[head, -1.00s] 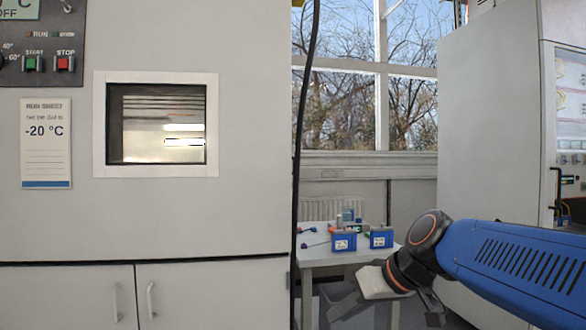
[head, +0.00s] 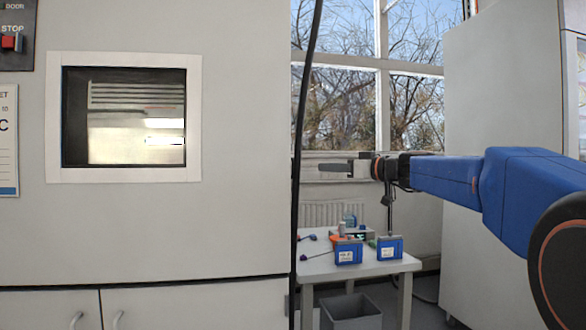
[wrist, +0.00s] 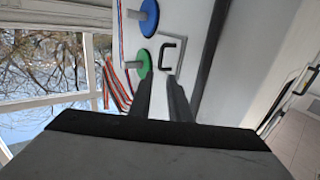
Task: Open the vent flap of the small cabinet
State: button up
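My gripper (wrist: 158,80) reaches forward in the wrist view, its two dark fingers apart with nothing between them. Beyond the fingertips is a white framed panel, seemingly the vent flap (wrist: 169,57), with a black bar handle (wrist: 164,47). The panel looks shut, and the fingers look short of the handle. It is on a pale upright face, likely the small cabinet (wrist: 198,28). In the head view my gripper (head: 335,168) points left, past the right edge of the large cabinet. The flap does not show there.
Blue (wrist: 149,18) and green (wrist: 139,63) discs with pegs stick out beside the panel, with striped cables nearby. A large cabinet (head: 230,160) fills the head view's left, a black cable (head: 303,120) at its edge. A table (head: 330,268) with blue boxes stands below my gripper.

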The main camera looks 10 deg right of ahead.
aim_at(293, 175)
jog(key=x, duration=1.5)
jog(key=shift+w+a+f, duration=0.1)
jog(key=shift+w+a, duration=0.1)
jog(key=shift+w, duration=0.05)
grip_shut()
